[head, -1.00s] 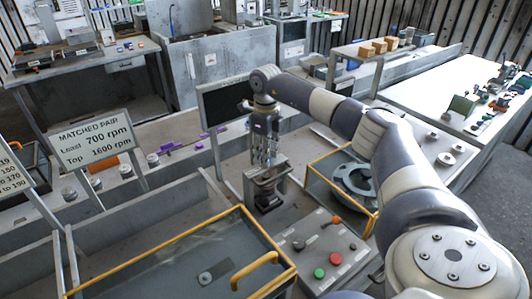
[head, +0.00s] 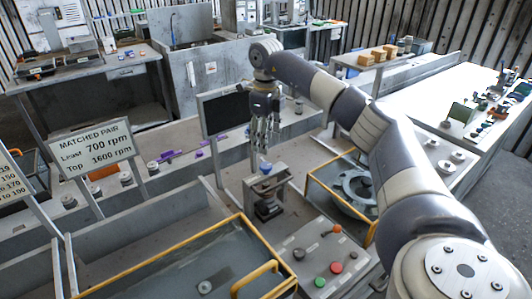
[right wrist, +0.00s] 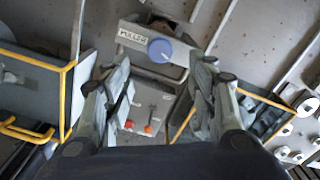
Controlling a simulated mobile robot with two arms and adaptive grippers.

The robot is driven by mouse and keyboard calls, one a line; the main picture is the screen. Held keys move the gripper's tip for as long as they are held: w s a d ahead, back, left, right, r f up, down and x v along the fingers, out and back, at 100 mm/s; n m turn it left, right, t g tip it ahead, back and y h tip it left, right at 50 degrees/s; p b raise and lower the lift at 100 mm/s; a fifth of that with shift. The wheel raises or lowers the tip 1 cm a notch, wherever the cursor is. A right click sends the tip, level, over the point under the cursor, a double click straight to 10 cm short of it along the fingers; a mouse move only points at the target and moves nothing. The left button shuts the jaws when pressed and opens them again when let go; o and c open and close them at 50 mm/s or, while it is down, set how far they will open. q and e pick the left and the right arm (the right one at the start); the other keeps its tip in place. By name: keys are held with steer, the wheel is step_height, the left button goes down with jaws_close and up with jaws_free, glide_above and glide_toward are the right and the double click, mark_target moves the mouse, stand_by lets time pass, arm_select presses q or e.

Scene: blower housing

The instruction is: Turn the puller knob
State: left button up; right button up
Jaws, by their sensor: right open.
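The puller (head: 267,190) is a grey frame on the bench, and its blue knob (head: 265,168) sits on its top bar. In the right wrist view the blue knob (right wrist: 160,50) is round with a pale mark, beside a label reading PULLER (right wrist: 132,37). My right gripper (head: 262,149) points down just above the knob, apart from it. Its fingers (right wrist: 160,70) are spread and empty, and the knob shows in the gap just past the fingertips. My left gripper is not in view.
A control panel with a green button (head: 320,282) and a red button (head: 336,268) is in front of the puller. A yellow-edged bin (head: 312,192) stands at its right, and a larger yellow-edged tank (head: 160,262) at front left. A dark screen (head: 226,112) stands behind.

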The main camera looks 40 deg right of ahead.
step_height(320, 180, up, 4)
steer(key=shift+f, duration=0.2)
stand_by(0.6)
